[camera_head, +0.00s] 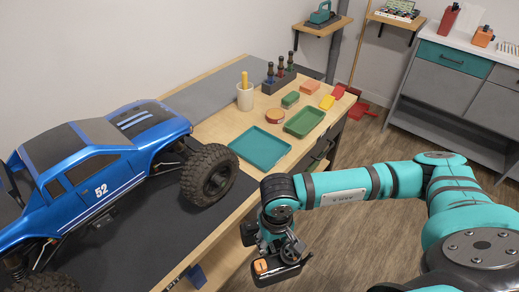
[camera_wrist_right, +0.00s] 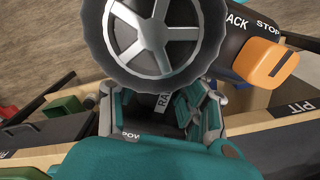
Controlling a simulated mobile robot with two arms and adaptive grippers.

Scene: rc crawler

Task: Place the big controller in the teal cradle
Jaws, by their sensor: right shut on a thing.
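The big controller (camera_head: 284,271) is black with an orange part on one end. It hangs in my right gripper (camera_head: 276,243) in front of the workbench's near right edge. In the right wrist view, the controller (camera_wrist_right: 232,50) shows a large grey spoked wheel, white lettering and an orange button. The wheel and my gripper (camera_wrist_right: 165,108) hide part of the grip. A flat, empty teal tray (camera_head: 259,147) lies on the workbench. A small teal object (camera_head: 320,15) stands on a wall shelf. I cannot tell which of these is the cradle. My left gripper is out of view.
A blue crawler truck (camera_head: 110,165) fills the left of the workbench (camera_head: 221,124). Behind the teal tray are a green tray (camera_head: 304,122), small boxes, a cup (camera_head: 245,98) and a bottle rack. A cabinet (camera_head: 450,70) stands at the back right. Wooden floor is open at right.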

